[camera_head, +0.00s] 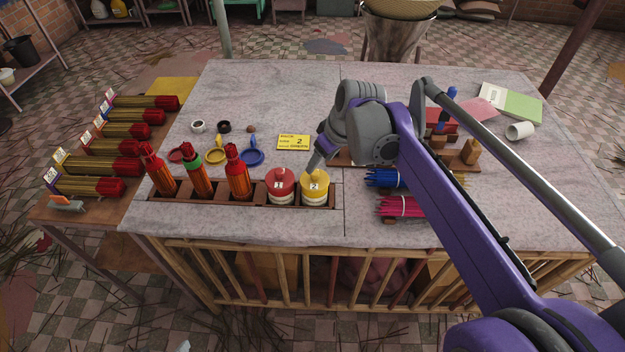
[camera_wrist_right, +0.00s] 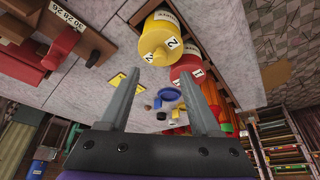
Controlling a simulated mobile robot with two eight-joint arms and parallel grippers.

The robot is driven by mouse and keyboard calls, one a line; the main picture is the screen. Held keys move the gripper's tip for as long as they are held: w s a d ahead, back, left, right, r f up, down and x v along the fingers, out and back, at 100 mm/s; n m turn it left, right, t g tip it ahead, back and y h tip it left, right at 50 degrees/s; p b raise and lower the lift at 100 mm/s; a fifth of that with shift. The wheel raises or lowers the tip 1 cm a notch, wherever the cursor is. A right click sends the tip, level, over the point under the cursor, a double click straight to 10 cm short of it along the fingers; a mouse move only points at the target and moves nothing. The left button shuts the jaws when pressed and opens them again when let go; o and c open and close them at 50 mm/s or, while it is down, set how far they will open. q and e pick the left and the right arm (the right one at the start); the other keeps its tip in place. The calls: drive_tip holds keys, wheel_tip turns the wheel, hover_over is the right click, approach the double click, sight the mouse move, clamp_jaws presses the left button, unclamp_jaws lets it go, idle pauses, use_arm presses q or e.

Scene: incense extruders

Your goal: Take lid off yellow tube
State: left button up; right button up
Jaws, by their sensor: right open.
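The yellow tube (camera_head: 315,198) stands upright in the right end of a wooden rack (camera_head: 335,195) near the table's front edge. Its yellow lid (camera_head: 315,178), with a "2" tag and a knob, sits on it. My right gripper (camera_head: 317,159) is open and empty, just behind and above the lid. In the right wrist view the lid (camera_wrist_right: 157,42) lies ahead of the open fingers (camera_wrist_right: 162,74), apart from them. My left gripper is not in view.
A red-lidded tube (camera_head: 281,184) stands close to the left of the yellow one. A yellow card (camera_head: 293,142) lies behind. Blue (camera_head: 385,178) and pink (camera_head: 400,206) incense bundles lie to the right.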

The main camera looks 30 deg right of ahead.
sight(315, 172)
drive_tip(key=x, duration=0.5)
drive_tip(key=shift+f, duration=0.35)
clamp_jaws()
